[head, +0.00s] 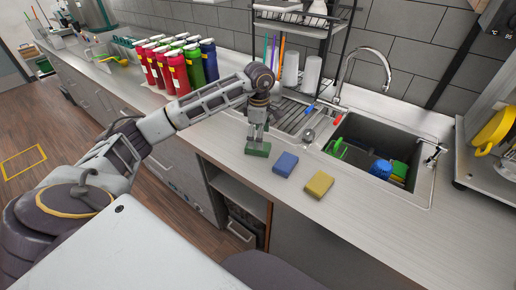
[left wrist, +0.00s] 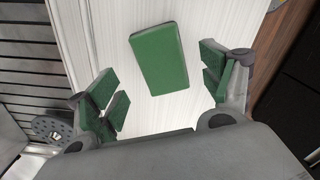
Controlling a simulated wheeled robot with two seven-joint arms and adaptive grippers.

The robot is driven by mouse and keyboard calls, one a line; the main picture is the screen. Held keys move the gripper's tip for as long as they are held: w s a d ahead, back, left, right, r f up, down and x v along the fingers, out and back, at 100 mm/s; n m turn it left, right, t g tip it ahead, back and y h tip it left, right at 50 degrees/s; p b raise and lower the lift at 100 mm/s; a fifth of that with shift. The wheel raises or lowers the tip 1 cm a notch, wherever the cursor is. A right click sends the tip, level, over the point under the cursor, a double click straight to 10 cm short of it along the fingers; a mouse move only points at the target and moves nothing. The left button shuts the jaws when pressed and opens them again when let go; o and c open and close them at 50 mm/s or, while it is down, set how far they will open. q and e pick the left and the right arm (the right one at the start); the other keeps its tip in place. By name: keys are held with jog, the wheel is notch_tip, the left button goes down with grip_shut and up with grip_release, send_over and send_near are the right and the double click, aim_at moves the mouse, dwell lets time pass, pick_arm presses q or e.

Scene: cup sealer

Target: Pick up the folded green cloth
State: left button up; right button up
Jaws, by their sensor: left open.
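The folded green cloth (head: 258,149) lies flat on the counter near its front edge, left of a blue one. In the left wrist view the green cloth (left wrist: 158,58) is a plain green rectangle, slightly tilted, between and a little beyond the fingertips. My left gripper (head: 257,137) points down at the cloth in the head view and hides part of its back side. Contact with the cloth is not visible. My right gripper is not in view.
A folded blue cloth (head: 285,164) and a yellow one (head: 319,184) lie to the right. The sink (head: 376,155) holds several items. Red, green and blue bottles (head: 174,72) stand at the back left. A dish rack (head: 300,22) is behind the arm.

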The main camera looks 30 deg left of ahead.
pick_arm(q)
notch_tip(320, 180, down, 2)
jog(key=shift+s+a+f+p, duration=0.1)
jog(key=shift+s+p, duration=0.05)
jog(key=shift+p, duration=0.15)
jog(key=shift+f, duration=1.05)
jog(key=c, duration=1.1)
jog(key=shift+r, duration=0.2)
notch_tip(320, 180, up, 10)
jog(key=b, duration=0.1)
jog(key=shift+f, duration=0.15)
jog(key=shift+s+f, duration=0.1)
